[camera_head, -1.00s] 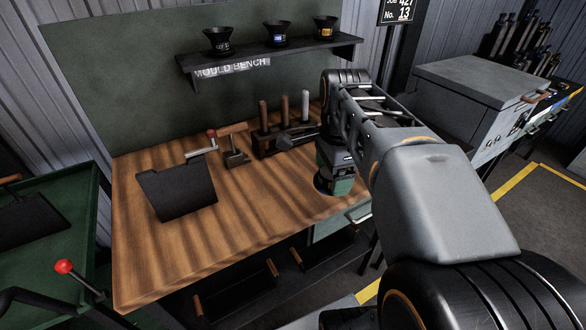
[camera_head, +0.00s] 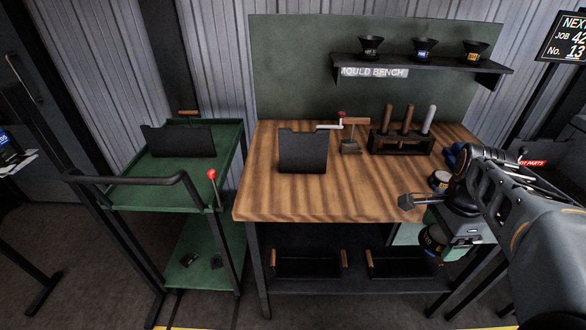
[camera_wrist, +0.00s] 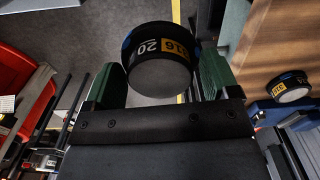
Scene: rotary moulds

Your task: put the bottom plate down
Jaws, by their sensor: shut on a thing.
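My gripper (camera_head: 437,237) is shut on a short black round piece with a plain grey face, apparently the bottom plate (camera_head: 430,243). In the wrist view the green finger pads of my gripper (camera_wrist: 160,80) stand on both sides of the plate (camera_wrist: 162,75). Its side has a yellow "316" label and a white "20". It is held in the air in front of the right part of the wooden mould bench (camera_head: 330,200), with floor behind it in the wrist view. A similar labelled round piece (camera_head: 439,180) sits near the bench's right end; it also shows in the wrist view (camera_wrist: 290,90).
A dark upright-sided box (camera_head: 303,152), a lever stand (camera_head: 350,142) and a tool rack (camera_head: 402,145) are on the bench. Its left front top is clear. A green trolley (camera_head: 150,195) with a red-knobbed lever (camera_head: 212,174) stands left. Dark trays (camera_head: 308,264) lie below.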

